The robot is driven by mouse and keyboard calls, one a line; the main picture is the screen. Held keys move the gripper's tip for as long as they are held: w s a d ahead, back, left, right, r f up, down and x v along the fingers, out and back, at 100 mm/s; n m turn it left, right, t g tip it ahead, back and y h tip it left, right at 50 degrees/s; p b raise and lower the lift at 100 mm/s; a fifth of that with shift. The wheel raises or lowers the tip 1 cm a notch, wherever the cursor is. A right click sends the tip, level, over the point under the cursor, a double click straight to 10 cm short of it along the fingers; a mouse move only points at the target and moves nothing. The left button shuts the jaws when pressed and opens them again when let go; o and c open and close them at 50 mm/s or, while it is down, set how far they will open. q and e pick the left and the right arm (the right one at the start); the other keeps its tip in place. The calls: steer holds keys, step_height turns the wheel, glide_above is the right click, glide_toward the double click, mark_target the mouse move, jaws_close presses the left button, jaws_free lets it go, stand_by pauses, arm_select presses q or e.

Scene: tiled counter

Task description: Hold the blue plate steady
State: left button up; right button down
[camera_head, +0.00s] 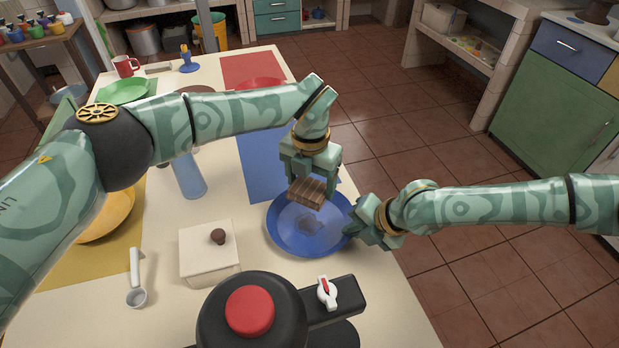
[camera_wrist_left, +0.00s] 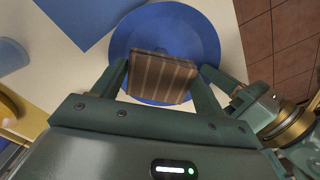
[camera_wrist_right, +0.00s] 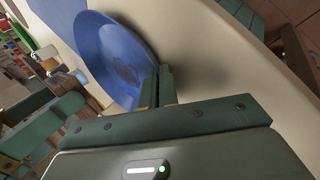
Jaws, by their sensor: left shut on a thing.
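The blue plate (camera_head: 285,238) lies on the pale counter, with a darker patch (camera_head: 309,223) near its middle. My left gripper (camera_head: 310,177) is shut on a brown striped block (camera_head: 306,193) above the plate; the block also shows between the fingers in the left wrist view (camera_wrist_left: 160,75). Whether the block touches the plate is unclear. My right gripper (camera_head: 356,226) is at the plate's right rim. In the right wrist view its fingers (camera_wrist_right: 157,88) are close together with the rim of the plate (camera_wrist_right: 105,50) between them; the exact contact is partly hidden.
A cream box with a brown knob (camera_head: 208,252) stands left of the plate. A black device with a red top (camera_head: 250,310) is in front. A blue cup (camera_head: 188,178), yellow plate (camera_head: 105,215) and grey scoop (camera_head: 136,280) are further left. The counter's right edge is close to the plate.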

mark_target(311, 214)
arm_select(q)
steer(key=shift+f, duration=3.8)
steer(key=shift+s+a+r, duration=0.1)
steer(key=shift+s+a, duration=0.05)
steer(key=shift+s, duration=0.15)
steer(key=shift+c, duration=0.3)
steer(key=shift+s+a, duration=0.35)
steer(key=shift+s, duration=0.4)
steer(key=shift+s+a, duration=0.1)
steer(key=shift+s, duration=0.3)
steer(key=shift+w+d, duration=0.35)
steer(key=shift+w, duration=0.35)
steer(key=shift+w+d, duration=0.3)
steer(key=shift+w, duration=0.4)
steer(key=shift+s+a, duration=0.35)
steer(key=shift+s, duration=0.4)
steer(key=shift+s+a, duration=0.35)
steer(key=shift+s, duration=0.4)
steer(key=w, duration=0.1)
steer(key=w+d, duration=0.1)
steer(key=w, duration=0.1)
steer(key=shift+d, duration=0.15)
steer(key=shift+w, duration=0.1)
steer(key=shift+r, duration=3.9)
